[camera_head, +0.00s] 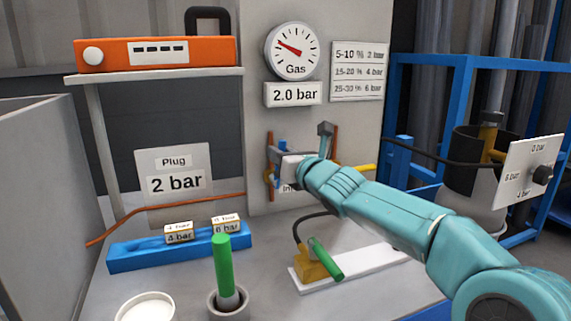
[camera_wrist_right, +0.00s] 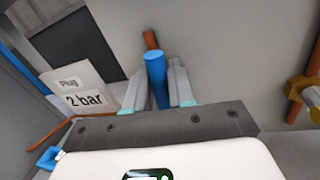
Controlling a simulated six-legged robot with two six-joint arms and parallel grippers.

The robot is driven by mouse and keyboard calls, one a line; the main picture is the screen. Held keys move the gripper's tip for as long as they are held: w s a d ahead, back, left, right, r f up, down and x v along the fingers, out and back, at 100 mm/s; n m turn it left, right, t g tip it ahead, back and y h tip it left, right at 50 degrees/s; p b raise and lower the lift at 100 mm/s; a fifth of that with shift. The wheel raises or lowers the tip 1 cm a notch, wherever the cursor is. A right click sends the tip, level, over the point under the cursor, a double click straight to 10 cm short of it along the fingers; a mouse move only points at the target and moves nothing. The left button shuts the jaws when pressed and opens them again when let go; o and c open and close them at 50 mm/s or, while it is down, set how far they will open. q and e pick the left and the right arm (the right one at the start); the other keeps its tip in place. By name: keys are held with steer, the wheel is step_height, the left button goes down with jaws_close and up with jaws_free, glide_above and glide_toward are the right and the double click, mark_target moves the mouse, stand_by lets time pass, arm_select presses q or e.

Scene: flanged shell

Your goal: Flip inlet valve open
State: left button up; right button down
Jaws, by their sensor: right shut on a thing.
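The inlet valve's blue handle (camera_wrist_right: 156,78) stands between the two fingers of my right gripper (camera_wrist_right: 170,88) in the right wrist view. A copper-coloured pipe end (camera_wrist_right: 150,40) shows just behind it. In the head view my right gripper (camera_head: 290,150) is at the grey wall panel, and a bit of the blue handle (camera_head: 281,145) shows beside it. The gripper is shut on the handle. My teal arm hides most of the valve and part of the label below it, of which "In" can be read. My left gripper is in neither view.
A gas gauge (camera_head: 293,51) above a "2.0 bar" plate (camera_head: 293,94) hangs over the valve. A second vertical pipe with a yellow fitting (camera_wrist_right: 300,88) is to the right. A blue rack (camera_head: 130,257), a green-handled tool (camera_head: 222,265) and a white plate (camera_head: 350,268) occupy the bench.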

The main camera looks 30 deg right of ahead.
steer(key=shift+w+a+n, duration=0.1)
steer(key=shift+a+n, duration=0.4)
steer(key=shift+n, duration=0.3)
steer(key=c, duration=1.1)
jaws_free()
steer(key=shift+s+b, duration=0.3)
steer(key=shift+b, duration=0.1)
steer(key=s, duration=1.5)
steer(key=shift+s+a+b, duration=0.1)
steer(key=shift+s+b, duration=0.25)
